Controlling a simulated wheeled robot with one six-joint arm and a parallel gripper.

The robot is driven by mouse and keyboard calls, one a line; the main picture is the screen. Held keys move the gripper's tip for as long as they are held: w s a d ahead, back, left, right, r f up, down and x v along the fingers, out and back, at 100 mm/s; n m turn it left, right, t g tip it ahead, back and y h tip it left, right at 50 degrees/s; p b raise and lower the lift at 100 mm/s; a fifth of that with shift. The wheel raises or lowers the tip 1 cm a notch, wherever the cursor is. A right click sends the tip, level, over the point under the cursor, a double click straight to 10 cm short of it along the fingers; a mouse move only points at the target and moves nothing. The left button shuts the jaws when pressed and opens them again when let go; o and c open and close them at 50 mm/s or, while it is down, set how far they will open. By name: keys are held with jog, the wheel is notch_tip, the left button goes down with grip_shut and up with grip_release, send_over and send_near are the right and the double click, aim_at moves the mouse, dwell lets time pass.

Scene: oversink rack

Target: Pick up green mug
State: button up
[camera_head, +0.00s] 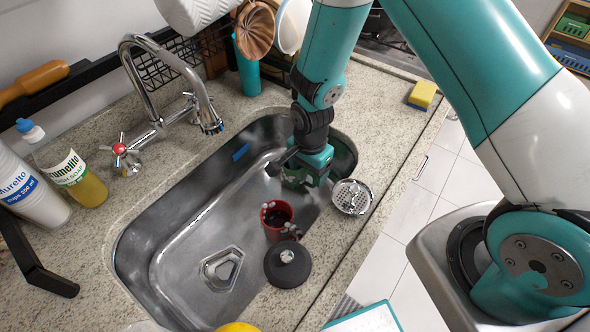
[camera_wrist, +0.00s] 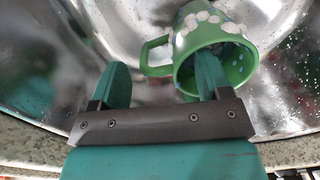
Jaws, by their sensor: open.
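The green mug (camera_wrist: 238,68) shows in the wrist view in the metal sink, its mouth facing the camera and pale blobs along its side. Its handle (camera_wrist: 146,56) points left. My gripper (camera_wrist: 161,64) is open. The right finger overlaps the mug's mouth and the left finger is left of the handle, so the handle lies between them in the picture. I cannot tell whether a finger touches the mug. In the head view my gripper (camera_head: 290,166) is low over the sink's far right end, and the mug is mostly hidden there by it.
A red mug (camera_head: 277,220) stands in the sink (camera_head: 180,243) near the gripper. A metal strainer (camera_head: 352,197) and a dark round lid (camera_head: 287,265) are at the right rim. The faucet (camera_head: 165,115) and soap bottle (camera_head: 75,175) stand left. The sink's left half is mostly clear.

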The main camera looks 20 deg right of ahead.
jog(key=shift+s+d+f+p, duration=0.1)
jog(key=shift+d+f+p, duration=0.05)
jog(key=shift+f, duration=0.85)
jog(key=shift+d+f+p, duration=0.15)
jog(key=shift+f, duration=0.8)
jog(key=c, duration=1.1)
jog(key=shift+r, duration=0.15)
